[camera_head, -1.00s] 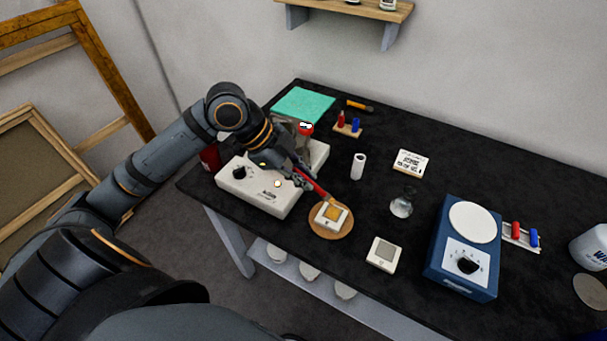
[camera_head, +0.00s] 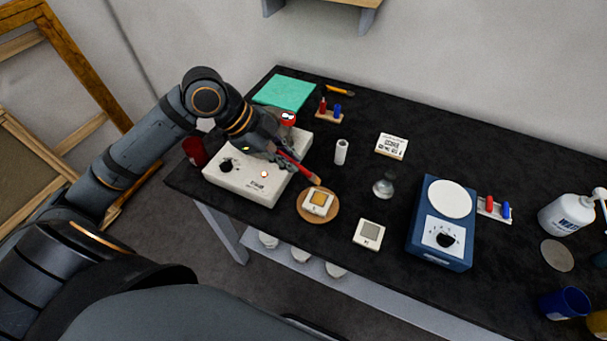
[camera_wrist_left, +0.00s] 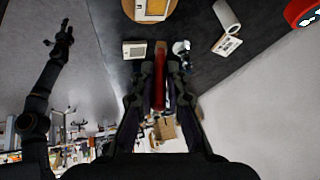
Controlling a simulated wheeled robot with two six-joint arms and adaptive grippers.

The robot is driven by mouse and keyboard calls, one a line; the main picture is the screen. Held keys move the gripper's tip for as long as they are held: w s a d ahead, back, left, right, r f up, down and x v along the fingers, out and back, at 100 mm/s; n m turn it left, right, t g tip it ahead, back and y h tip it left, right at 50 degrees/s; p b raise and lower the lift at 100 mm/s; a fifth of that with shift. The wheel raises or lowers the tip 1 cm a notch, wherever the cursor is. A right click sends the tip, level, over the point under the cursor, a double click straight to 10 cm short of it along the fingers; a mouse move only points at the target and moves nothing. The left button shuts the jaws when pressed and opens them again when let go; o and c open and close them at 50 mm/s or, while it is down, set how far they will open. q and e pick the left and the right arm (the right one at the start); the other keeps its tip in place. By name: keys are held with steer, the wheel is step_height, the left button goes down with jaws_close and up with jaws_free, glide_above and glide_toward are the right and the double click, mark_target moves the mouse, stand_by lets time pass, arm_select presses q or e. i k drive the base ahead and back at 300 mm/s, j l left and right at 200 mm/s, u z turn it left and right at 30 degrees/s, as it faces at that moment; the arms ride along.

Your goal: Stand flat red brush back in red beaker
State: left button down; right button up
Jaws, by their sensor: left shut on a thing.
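The flat red brush (camera_head: 296,168) is held in my left gripper (camera_head: 284,163), slanting down to the right above the wooden round. In the left wrist view the red handle (camera_wrist_left: 159,80) lies between the two fingers, with its paler end pointing away. The red beaker (camera_head: 194,150) stands at the left table edge beside the white hotplate; my arm hides part of it. The brush is apart from the beaker, to its right. My right gripper (camera_wrist_left: 62,36) shows small at the left of the wrist view; its jaw state is unclear.
The white hotplate (camera_head: 240,186) lies under my left gripper. A gold piece sits on the wooden round (camera_head: 305,213). A white cylinder (camera_head: 341,152), small glass flask (camera_head: 383,188) and blue device (camera_head: 427,238) stand to the right. A blue beaker (camera_head: 566,303) stands far right.

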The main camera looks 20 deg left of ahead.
mark_target(200, 161)
steer(key=k+j, duration=0.1)
steer(key=j, duration=0.35)
steer(key=k+j, duration=0.1)
steer(key=j, duration=0.35)
steer(key=k+j, duration=0.1)
steer(key=j, duration=0.85)
steer(key=k+j, duration=0.15)
steer(key=j, duration=0.3)
steer(key=z, duration=0.05)
